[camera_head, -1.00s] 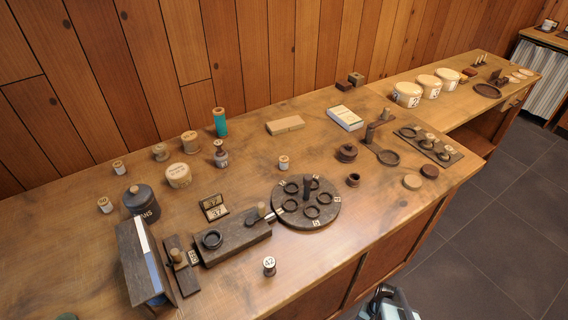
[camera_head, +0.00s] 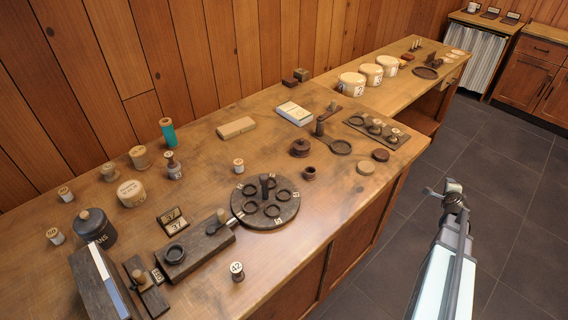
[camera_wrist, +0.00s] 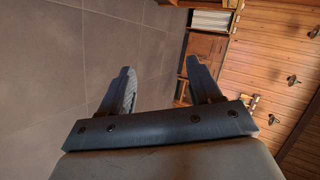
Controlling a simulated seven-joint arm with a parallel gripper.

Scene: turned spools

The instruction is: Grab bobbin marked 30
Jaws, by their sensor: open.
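Several small numbered bobbins stand upright on the wooden workbench (camera_head: 215,170) in the head view. One pale bobbin (camera_head: 65,194) is at the far left, with another pale bobbin (camera_head: 55,236) nearer the front that seems to read 50. A pale bobbin (camera_head: 239,165) stands mid-bench, and a dark bobbin marked 42 (camera_head: 237,270) is near the front edge. I cannot read 30 on any of them. My gripper (camera_head: 447,192) is over the floor, right of the bench and well away from the bobbins. In the wrist view my gripper (camera_wrist: 160,66) is open and empty.
A round dark carousel (camera_head: 265,212) with rings lies mid-bench, beside a dark block (camera_head: 195,250). A black canister (camera_head: 95,228), a tall teal spool (camera_head: 168,132) and a white box (camera_head: 294,113) also stand there. Floor (camera_head: 510,190) right of the bench is open.

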